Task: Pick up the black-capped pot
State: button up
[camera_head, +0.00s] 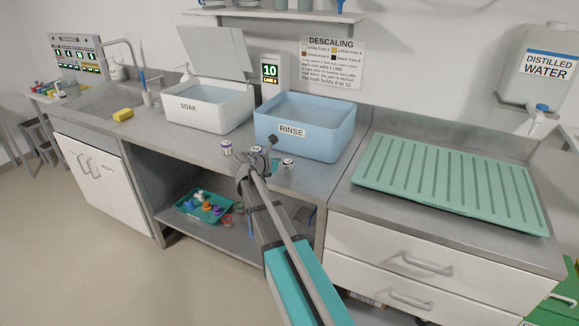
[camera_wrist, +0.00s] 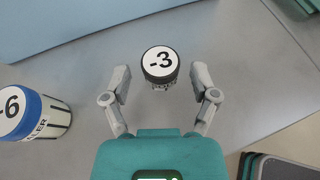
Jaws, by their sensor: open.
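The black-capped pot (camera_wrist: 159,63) shows in the wrist view with a white top marked -3. It stands on the grey counter, just ahead of and between my gripper's fingertips (camera_wrist: 160,84), with no visible contact. The fingers are apart and empty. In the head view, a small white-topped pot that looks like the same one (camera_head: 288,162) stands in front of the blue rinse basin. My arm hides much of the gripper there.
A blue-capped pot (camera_wrist: 35,115) marked -6 stands left of the gripper. A purple-banded pot (camera_head: 226,148) is farther left. The blue rinse basin (camera_head: 307,140) stands close behind. The counter's front edge is near. A green ribbed mat (camera_head: 440,182) lies right.

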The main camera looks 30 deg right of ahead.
aim_at(287, 161)
jog(key=shift+b+x, duration=0.55)
jog(key=shift+x, duration=1.35)
jog(key=shift+r, duration=0.1)
grip_shut()
jog(key=shift+r, duration=0.2)
